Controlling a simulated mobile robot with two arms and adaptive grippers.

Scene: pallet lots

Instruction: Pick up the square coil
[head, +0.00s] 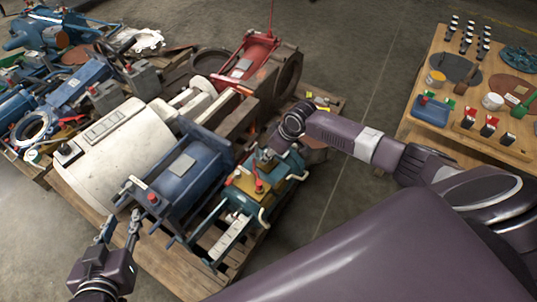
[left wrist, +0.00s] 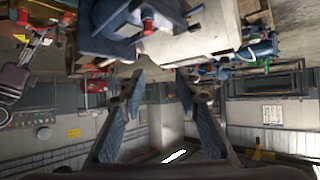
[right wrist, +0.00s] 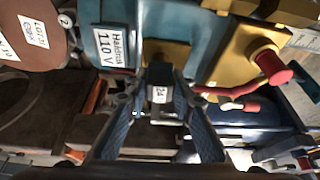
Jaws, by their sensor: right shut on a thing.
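The square coil (right wrist: 160,90), a small dark block with a white "24" label, sits between the fingers of my right gripper (right wrist: 158,98) in the right wrist view. That gripper is shut on it, close against a teal valve body (right wrist: 108,38) with a "110 V" label. I cannot tell whether the coil is still seated on the valve. In the head view my right gripper (head: 270,155) reaches down at the teal and yellow unit (head: 258,183), and the coil is hidden. My left gripper (head: 120,232) is open and empty at the lower left, beside the pallet.
A wooden pallet (head: 190,270) carries a large cream cylinder (head: 118,160), a blue cylinder unit (head: 187,180) and red-framed machinery (head: 252,58). A wooden table (head: 420,118) with small parts stands at the right. Bare floor (head: 350,60) lies between them.

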